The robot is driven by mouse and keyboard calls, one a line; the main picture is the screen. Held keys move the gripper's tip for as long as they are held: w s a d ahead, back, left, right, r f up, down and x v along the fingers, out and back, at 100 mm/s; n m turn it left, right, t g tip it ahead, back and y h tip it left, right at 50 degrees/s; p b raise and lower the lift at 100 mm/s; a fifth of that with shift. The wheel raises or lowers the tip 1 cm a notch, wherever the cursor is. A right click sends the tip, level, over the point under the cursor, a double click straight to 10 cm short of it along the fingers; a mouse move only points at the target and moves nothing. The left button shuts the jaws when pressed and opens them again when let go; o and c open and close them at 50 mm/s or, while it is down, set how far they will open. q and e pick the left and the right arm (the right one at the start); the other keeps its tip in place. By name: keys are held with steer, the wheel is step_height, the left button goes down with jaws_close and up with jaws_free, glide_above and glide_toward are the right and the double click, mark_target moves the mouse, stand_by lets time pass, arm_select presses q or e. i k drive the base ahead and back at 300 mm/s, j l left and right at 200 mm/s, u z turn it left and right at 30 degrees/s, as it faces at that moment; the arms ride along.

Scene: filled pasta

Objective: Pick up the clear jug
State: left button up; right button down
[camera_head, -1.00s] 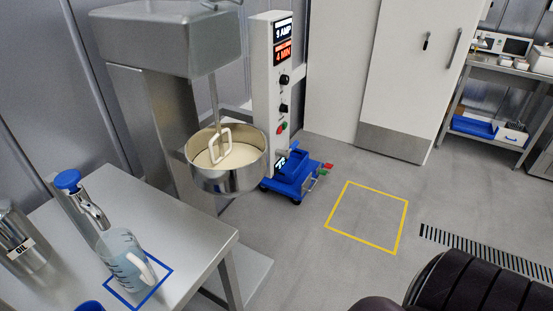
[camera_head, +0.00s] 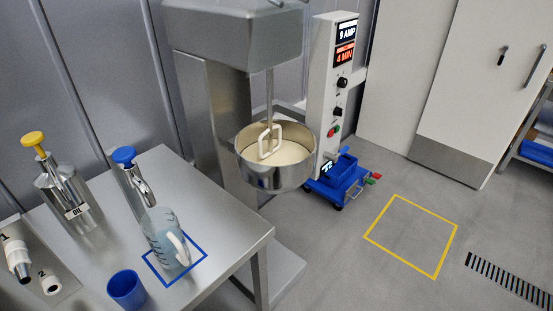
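The clear jug (camera_head: 160,240) stands upright on the steel table (camera_head: 226,222) at the lower left, inside a blue square outline (camera_head: 196,260). It is see-through with dark measuring marks and a white handle (camera_head: 180,248) on its right side. It seems to hold pale bluish liquid. The blue-topped dispenser (camera_head: 130,178) stands just behind it, with its spout close to the jug's rim. Neither of my grippers shows in this view.
A blue cup (camera_head: 126,290) stands in front of the jug. A yellow-topped oil dispenser (camera_head: 66,190) stands at the left. A mixer with a steel bowl (camera_head: 275,176) stands behind the table. Floor near the yellow outline (camera_head: 408,237) is clear.

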mark_target(160, 226)
steer(key=k+j+z, duration=0.1)
steer(key=k, duration=0.55)
steer(key=k+j, duration=0.2)
steer(key=k, duration=0.45)
steer(key=j+z, duration=0.05)
